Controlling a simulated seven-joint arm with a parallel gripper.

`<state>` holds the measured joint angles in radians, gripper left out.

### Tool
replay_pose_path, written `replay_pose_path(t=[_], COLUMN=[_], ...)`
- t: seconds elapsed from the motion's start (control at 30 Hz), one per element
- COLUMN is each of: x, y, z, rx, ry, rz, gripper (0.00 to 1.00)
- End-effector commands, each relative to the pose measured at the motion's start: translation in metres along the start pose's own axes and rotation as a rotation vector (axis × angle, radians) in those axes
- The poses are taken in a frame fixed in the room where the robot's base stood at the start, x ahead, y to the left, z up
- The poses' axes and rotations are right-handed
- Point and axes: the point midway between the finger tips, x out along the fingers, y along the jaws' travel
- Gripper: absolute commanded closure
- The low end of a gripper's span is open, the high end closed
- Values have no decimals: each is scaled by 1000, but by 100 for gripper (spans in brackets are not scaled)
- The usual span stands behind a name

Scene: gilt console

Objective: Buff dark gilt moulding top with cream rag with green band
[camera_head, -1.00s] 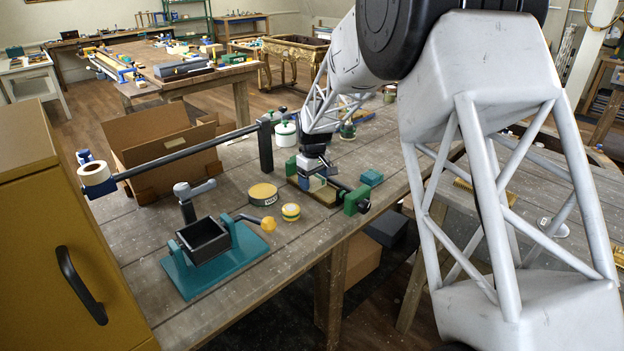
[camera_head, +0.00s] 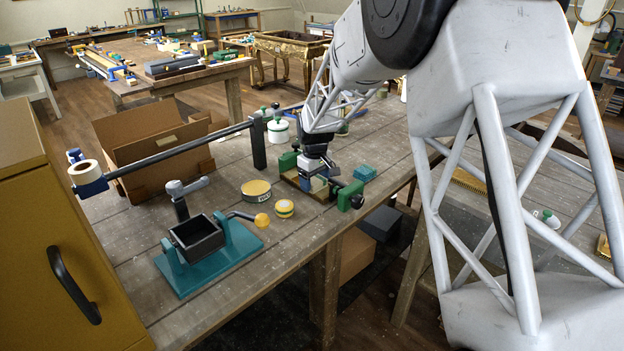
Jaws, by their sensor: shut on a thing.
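My gripper (camera_head: 318,182) is low over the bench at a green-ended holder. It is shut on a small pale piece, which I take for the cream rag (camera_head: 308,183); its green band cannot be told apart at this size. Under and beside it lies a flat brownish-gold piece, likely the gilt moulding (camera_head: 322,195), between a green block (camera_head: 288,161) at the back left and another green block (camera_head: 350,196) at the front right. My gripper and wrist hide much of the moulding's top. Whether the rag touches it cannot be told.
A yellow-lidded tin (camera_head: 256,189) and a smaller striped tin (camera_head: 284,208) stand left of the holder. A teal stand with a black box (camera_head: 200,238), a long dark bar (camera_head: 185,158) and an open carton (camera_head: 150,150) are farther left.

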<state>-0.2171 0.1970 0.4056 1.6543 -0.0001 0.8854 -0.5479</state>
Motion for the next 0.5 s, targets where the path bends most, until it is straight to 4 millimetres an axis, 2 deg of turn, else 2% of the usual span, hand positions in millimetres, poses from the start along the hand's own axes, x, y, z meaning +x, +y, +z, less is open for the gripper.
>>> replay_pose_path(t=[0.5], x=[2], y=[0], z=[8], rx=[1], ry=[-3], rz=[-2], gripper=[47])
